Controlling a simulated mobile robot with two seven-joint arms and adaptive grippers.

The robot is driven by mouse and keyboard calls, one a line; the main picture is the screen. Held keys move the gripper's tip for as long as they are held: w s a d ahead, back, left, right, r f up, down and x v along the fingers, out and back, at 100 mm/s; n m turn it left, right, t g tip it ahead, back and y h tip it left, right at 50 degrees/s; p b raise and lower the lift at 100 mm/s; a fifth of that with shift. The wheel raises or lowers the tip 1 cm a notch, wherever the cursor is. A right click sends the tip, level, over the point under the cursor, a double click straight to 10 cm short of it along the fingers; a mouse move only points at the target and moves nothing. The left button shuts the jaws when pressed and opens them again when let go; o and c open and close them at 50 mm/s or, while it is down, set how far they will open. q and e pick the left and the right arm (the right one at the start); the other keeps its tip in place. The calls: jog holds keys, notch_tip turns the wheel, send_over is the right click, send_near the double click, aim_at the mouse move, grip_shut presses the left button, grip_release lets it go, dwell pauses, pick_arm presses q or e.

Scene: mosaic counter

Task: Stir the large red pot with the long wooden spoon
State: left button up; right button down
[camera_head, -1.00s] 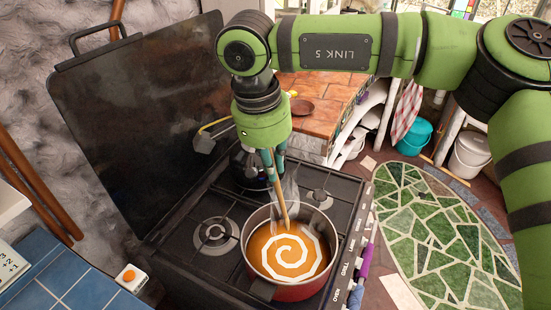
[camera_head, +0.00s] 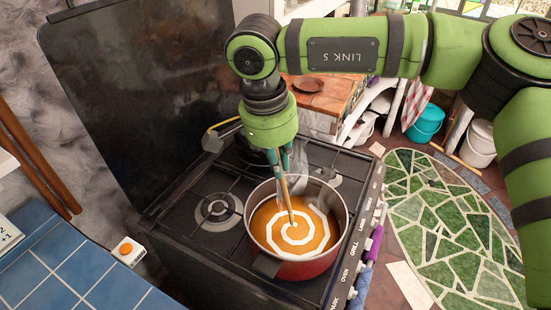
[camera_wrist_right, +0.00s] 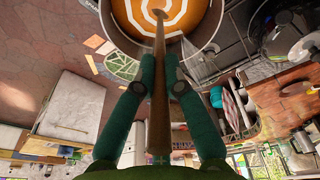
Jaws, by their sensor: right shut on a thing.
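The red pot (camera_head: 300,268) stands on the front of the black stove and holds orange soup with a white spiral (camera_head: 275,220). My right gripper (camera_head: 279,164) is above the pot, pointing down. It is shut on the wooden spoon (camera_head: 288,201), whose handle runs down into the soup near the spiral's centre. The spoon's lower end is hidden in the soup. In the right wrist view the spoon (camera_wrist_right: 158,90) runs between the two green fingers (camera_wrist_right: 160,75) toward the pot (camera_wrist_right: 205,35). My left gripper is not in view.
The stove (camera_head: 190,255) has a raised dark lid (camera_head: 140,90) behind it and a free burner (camera_head: 217,209) left of the pot. A dark kettle, partly hidden, stands behind the gripper. Blue tiles (camera_head: 60,260) with an orange button box (camera_head: 128,250) lie at the left.

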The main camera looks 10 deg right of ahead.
aim_at(284, 182)
jog(key=f, duration=0.1)
jog(key=f+b, duration=0.2)
jog(key=shift+w+d+f, duration=0.2)
jog(key=shift+d+f, duration=0.05)
jog(key=shift+d, duration=0.05)
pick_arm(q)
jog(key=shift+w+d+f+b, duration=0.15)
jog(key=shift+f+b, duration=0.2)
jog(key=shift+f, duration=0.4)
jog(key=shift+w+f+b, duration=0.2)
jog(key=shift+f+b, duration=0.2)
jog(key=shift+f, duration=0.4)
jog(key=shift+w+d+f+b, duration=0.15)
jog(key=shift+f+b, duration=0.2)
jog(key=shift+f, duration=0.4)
pick_arm(e)
jog(key=shift+w+d+f, duration=0.1)
jog(key=shift+d+f, duration=0.05)
jog(key=shift+f, duration=0.45)
jog(key=shift+w+d+f, duration=0.1)
jog(key=shift+f, duration=0.5)
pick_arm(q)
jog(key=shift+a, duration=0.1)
pick_arm(e)
jog(key=shift+s, duration=0.15)
